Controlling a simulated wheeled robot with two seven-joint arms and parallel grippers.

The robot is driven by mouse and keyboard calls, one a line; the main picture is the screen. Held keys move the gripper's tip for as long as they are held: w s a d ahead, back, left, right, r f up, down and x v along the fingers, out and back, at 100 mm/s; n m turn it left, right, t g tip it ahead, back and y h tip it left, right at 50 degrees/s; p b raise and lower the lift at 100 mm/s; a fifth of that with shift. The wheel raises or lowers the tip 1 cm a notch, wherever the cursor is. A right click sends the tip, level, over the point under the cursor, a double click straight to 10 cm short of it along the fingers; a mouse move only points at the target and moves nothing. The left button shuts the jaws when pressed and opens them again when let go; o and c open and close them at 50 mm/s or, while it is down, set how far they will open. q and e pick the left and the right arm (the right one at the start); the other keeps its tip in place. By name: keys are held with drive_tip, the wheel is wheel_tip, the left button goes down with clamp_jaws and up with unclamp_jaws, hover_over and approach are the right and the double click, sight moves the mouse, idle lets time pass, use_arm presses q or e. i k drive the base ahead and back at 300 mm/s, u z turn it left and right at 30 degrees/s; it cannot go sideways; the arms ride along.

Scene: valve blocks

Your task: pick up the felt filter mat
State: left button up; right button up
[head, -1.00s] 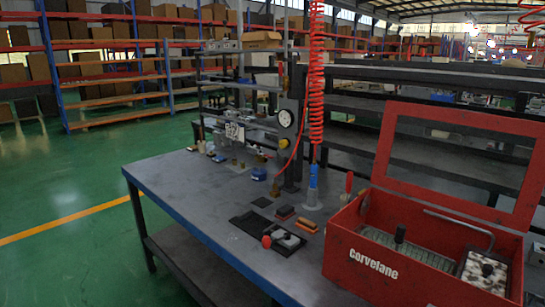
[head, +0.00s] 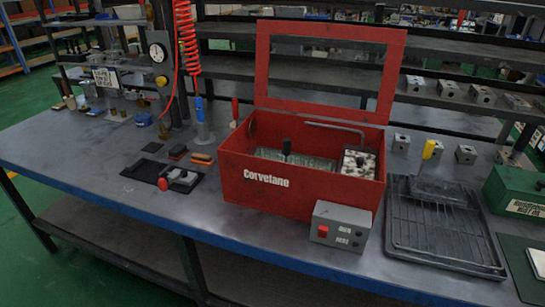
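I cannot tell for sure which thing is the felt filter mat. At the right edge a flat dark green sheet (head: 520,262) lies partly out of view. Neither of my grippers shows.
The open red Corvelane box (head: 300,190) stands mid-bench, with a grey switch box (head: 340,227) before it. Right of it are a black rack tray (head: 445,228) and a green box (head: 517,192). A gauge stand (head: 160,75) and red coiled hose (head: 187,40) stand behind. The bench's (head: 75,160) left front is clear.

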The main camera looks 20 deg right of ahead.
sight(359, 164)
drive_tip(key=z, duration=1.15)
drive_tip(key=i, duration=0.3)
drive_tip(key=u, duration=0.2)
